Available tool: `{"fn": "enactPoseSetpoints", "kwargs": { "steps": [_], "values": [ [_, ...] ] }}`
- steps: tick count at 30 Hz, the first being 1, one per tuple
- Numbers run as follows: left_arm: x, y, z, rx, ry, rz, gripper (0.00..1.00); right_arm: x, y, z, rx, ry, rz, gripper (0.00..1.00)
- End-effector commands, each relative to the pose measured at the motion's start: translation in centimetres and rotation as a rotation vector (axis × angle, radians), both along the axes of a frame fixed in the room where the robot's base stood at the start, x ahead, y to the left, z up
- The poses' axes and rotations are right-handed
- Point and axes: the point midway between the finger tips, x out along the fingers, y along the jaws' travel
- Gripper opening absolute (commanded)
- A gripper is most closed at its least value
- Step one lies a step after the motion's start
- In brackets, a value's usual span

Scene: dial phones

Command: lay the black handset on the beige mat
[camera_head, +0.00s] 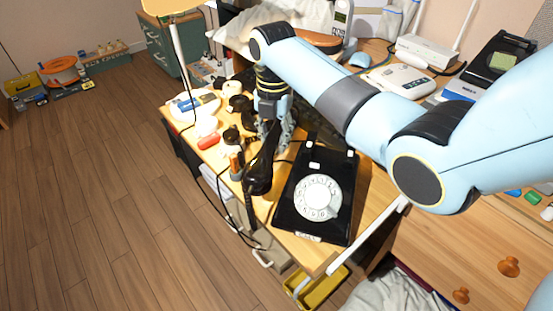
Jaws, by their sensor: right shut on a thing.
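My right gripper (273,140) reaches down over the wooden desk from the right arm. It is shut on the black handset (259,174), which is tilted, with its rounded lower end toward the front edge of the desk. The gripper hides part of the handset's upper end. The black dial phone (343,192), with a white dial (318,197), stands just right of the handset, and its cradle is empty. I cannot make out the beige mat for certain. My left gripper is not in view.
Several small items, including a red one (208,141), crowd the desk left of the gripper. A dark cord hangs over the front edge. A white phone (401,79) and a dark device (500,58) stand at the back right. My right arm covers the desk's middle.

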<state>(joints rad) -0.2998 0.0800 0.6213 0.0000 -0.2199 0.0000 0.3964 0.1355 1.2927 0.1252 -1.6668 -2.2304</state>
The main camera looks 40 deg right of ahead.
Motion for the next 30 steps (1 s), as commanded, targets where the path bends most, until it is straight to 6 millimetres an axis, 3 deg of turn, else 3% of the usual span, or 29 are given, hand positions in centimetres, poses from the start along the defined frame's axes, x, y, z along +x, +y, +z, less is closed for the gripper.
{"fn": "enactPoseSetpoints", "kwargs": {
  "steps": [6,13,24,25,30],
  "values": [
    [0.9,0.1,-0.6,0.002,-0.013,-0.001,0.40,0.1,0.0,-2.4,0.000,-0.002,-0.001,0.00],
    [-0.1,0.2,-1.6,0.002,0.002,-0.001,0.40,0.0,0.0,-5.6,0.001,0.000,-0.002,0.00],
    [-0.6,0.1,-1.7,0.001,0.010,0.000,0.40,0.0,0.0,-6.0,0.001,-0.003,-0.002,0.00],
    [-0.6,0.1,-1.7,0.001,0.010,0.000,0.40,0.0,0.0,-6.1,0.001,-0.002,-0.002,0.32],
    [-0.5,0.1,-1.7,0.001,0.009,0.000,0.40,0.0,0.0,-6.0,0.001,-0.002,-0.002,0.52]
  ]
}}
